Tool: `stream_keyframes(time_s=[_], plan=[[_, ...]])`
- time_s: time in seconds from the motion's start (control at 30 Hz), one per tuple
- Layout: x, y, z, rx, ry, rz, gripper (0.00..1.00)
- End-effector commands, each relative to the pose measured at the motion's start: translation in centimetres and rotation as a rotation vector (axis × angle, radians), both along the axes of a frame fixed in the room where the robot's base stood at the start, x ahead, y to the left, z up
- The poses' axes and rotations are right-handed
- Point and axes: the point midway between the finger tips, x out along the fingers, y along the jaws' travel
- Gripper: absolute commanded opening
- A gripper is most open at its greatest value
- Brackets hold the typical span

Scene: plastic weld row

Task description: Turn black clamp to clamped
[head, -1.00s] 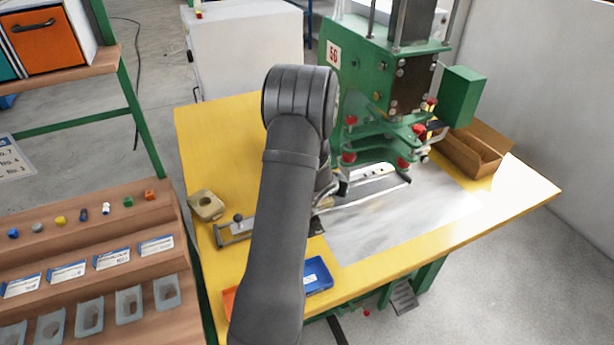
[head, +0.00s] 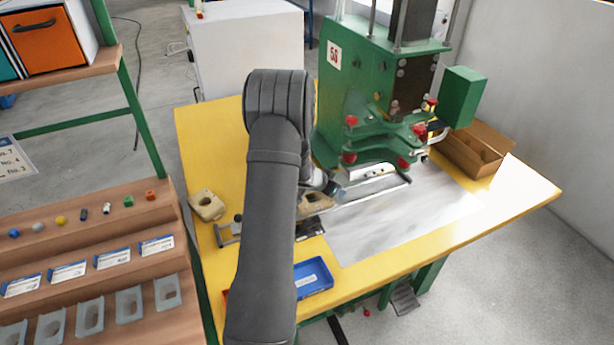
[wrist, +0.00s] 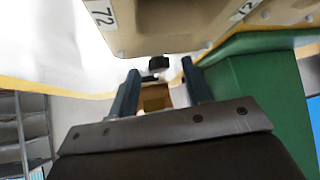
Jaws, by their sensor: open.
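My gripper (wrist: 160,68) is open in the wrist view, its two dark fingers apart with no object held between them. A small black piece (wrist: 158,63) shows by the fingertips, below the edge of a beige block marked 72 (wrist: 160,25); I cannot tell whether it is the black clamp. In the head view my gripper (head: 332,187) is partly hidden behind my arm, close to a beige block (head: 315,202) at the left end of the metal sheet. No clamp can be made out clearly; my arm covers part of the fixture there.
The green press (head: 345,110) stands right behind my gripper. A blue tray (head: 313,277) lies at the front edge of the yellow table (head: 215,135). Another beige block (head: 206,205) sits at left, and a cardboard box (head: 470,155) at right.

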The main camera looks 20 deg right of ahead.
Motion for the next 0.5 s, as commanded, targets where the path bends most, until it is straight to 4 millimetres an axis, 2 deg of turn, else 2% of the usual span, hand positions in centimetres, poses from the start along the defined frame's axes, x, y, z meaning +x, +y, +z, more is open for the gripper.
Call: stream_keyframes(time_s=[0.1,0.5], plan=[[-0.5,1.8,2.1,-0.002,-0.003,0.005,0.45],[-2.4,7.1,7.7,-0.003,-0.003,0.006,0.45]])
